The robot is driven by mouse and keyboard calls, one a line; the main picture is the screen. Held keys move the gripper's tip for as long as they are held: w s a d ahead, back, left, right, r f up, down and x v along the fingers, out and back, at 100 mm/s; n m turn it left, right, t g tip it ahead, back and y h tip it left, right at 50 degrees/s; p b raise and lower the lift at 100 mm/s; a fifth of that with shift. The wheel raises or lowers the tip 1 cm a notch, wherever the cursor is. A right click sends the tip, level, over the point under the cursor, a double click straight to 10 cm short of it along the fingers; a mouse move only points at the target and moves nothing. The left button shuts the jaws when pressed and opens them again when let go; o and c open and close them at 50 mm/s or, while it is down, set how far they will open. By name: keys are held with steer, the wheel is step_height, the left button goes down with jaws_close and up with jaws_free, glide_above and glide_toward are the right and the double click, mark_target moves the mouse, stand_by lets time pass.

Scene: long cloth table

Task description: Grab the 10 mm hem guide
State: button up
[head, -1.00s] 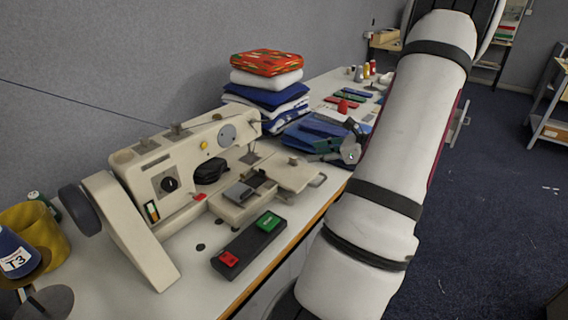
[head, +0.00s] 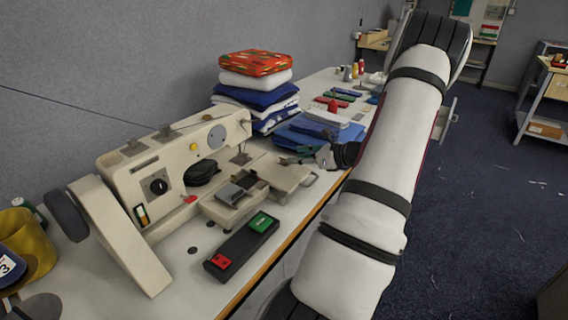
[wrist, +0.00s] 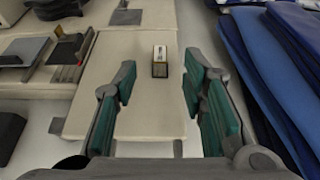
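In the wrist view a small block (wrist: 160,61) with a pale top, a yellowish band and a dark front lies on the cream flat bed (wrist: 136,107) of the sewing machine. It may be the 10 mm hem guide; no marking is readable. My gripper (wrist: 158,76) is open, with its teal-padded fingers apart on either side of the view. The block appears between the fingertips, a little beyond them, and nothing is held. In the head view my gripper (head: 300,159) is over the right end of the machine bed, and I cannot make out the block there.
The cream sewing machine (head: 185,172) stands left of my gripper. Folded blue cloth (wrist: 285,67) lies close on the right in the wrist view. A stack of folded fabric (head: 257,84) stands behind. A control box with red and green buttons (head: 240,245) sits at the front edge.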

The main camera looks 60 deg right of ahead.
mark_target(285, 157)
steer(key=x, duration=0.4)
steer(key=shift+w+f, duration=0.15)
jaws_close()
